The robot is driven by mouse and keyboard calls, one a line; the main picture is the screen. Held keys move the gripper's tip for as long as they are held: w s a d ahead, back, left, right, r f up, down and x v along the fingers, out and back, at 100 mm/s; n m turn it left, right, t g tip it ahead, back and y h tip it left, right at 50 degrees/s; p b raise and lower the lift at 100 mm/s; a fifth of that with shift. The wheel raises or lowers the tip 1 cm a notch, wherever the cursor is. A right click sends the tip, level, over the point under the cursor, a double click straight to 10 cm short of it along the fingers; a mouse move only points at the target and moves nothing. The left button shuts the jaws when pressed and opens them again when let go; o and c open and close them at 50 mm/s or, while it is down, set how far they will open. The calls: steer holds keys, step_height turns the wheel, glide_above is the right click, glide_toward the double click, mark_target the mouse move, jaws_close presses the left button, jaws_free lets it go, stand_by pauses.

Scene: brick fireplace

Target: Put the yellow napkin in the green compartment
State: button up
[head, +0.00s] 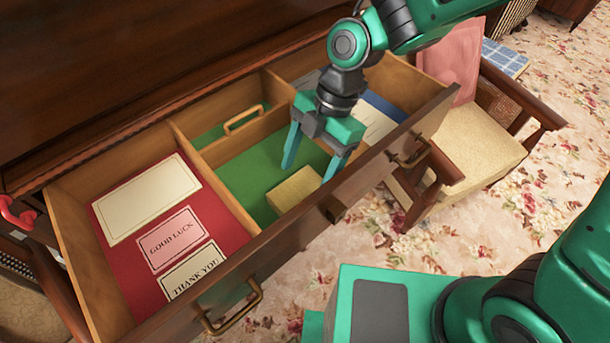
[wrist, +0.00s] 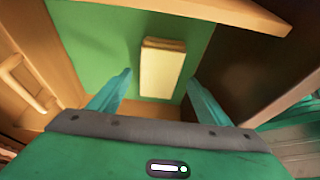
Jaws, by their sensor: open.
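The yellow napkin (head: 294,189) is a folded block lying on the green floor of the green compartment (head: 246,166), near the drawer's front wall. My gripper (head: 309,172) is open and empty above the green compartment, its fingers pointing down beside the napkin. In the wrist view, the napkin (wrist: 161,70) lies on the green lining (wrist: 105,40), beyond and between the open fingertips of my gripper (wrist: 158,85). The fingers do not appear to touch it.
A red compartment (head: 120,240) on the left holds several cards. A blue compartment (head: 385,105) on the right holds papers. A wooden divider with a handle (head: 243,117) stands behind the green area. A cushioned chair (head: 475,140) stands right of the drawer.

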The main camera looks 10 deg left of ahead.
steer(key=v, duration=0.9)
steer(key=shift+r, duration=0.2)
steer(key=shift+d, duration=0.15)
